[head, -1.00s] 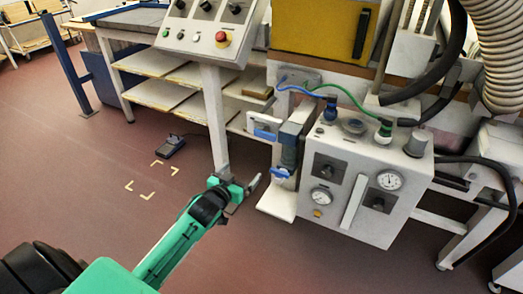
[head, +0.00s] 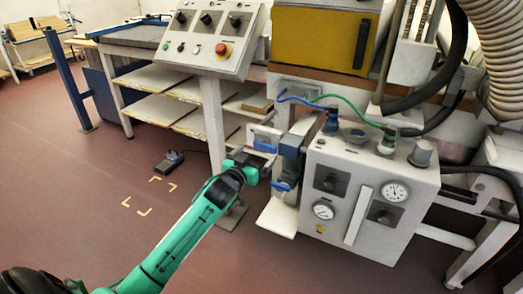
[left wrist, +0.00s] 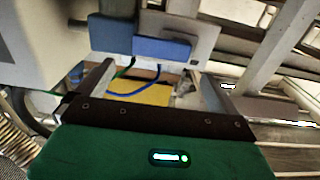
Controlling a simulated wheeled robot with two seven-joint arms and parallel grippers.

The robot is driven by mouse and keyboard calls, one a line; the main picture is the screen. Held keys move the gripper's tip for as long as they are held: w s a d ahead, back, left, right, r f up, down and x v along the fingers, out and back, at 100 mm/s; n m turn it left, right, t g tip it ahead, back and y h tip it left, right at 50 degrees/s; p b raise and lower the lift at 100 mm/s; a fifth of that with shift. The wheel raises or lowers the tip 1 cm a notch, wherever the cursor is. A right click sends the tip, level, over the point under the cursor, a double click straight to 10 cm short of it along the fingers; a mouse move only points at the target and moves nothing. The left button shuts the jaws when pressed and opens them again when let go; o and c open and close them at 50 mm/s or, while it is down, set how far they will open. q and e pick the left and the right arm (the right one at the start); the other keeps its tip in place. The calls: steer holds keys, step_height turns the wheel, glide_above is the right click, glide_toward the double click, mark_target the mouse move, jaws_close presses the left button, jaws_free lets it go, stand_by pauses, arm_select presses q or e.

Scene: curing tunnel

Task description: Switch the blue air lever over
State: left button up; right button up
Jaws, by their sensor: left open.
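The blue air lever (head: 265,147) sits in front of a pale plate at the left side of the grey air unit (head: 335,215). In the left wrist view the blue lever (left wrist: 162,48) lies ahead, between the lines of the two fingers, with a second blue part beside it on the left. My left gripper (head: 262,164) is open and empty, just below and in front of the lever in the head view. Its fingers (left wrist: 158,82) stand wide apart in the wrist view. I cannot tell whether they touch the lever. My right gripper is not in view.
Another blue part (head: 283,186) hangs below a dark cylinder close to the gripper. Blue and green hoses (head: 330,100) run above the unit. A control panel (head: 210,38) on a post stands behind to the left. The red-brown floor at left is mostly clear.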

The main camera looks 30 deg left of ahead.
mark_target(264, 145)
arm_select(q)
steer(key=shift+w, duration=2.35)
steer(key=c, duration=1.4)
